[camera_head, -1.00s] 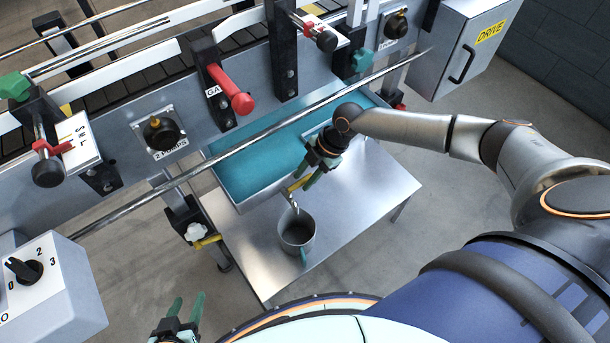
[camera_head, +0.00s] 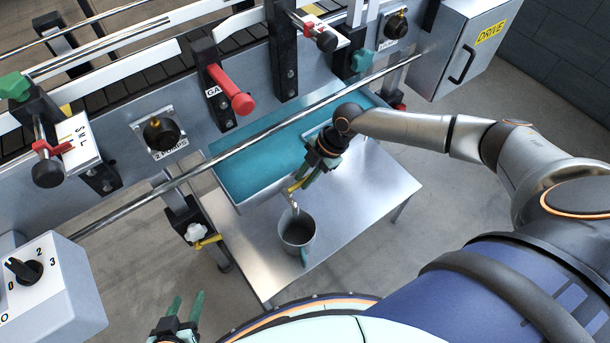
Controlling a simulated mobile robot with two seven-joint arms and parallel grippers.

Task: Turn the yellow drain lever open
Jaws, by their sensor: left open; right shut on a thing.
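The yellow drain lever (camera_head: 293,186) sits at the front edge of the teal tray (camera_head: 238,202), above its spout (camera_head: 295,207). My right gripper (camera_head: 302,181) is shut on the lever, its green fingers partly covering it. A grey mug (camera_head: 299,232) stands on the metal table under the spout. My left gripper (camera_head: 188,306) is open and empty at the bottom left, away from the lever and the table.
The metal table (camera_head: 345,225) has bare room right of the mug. A steel guide rail (camera_head: 250,140) crosses above the tray. A red handle (camera_head: 232,92) sticks out from the machine. A control box with a dial (camera_head: 24,270) is at the lower left.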

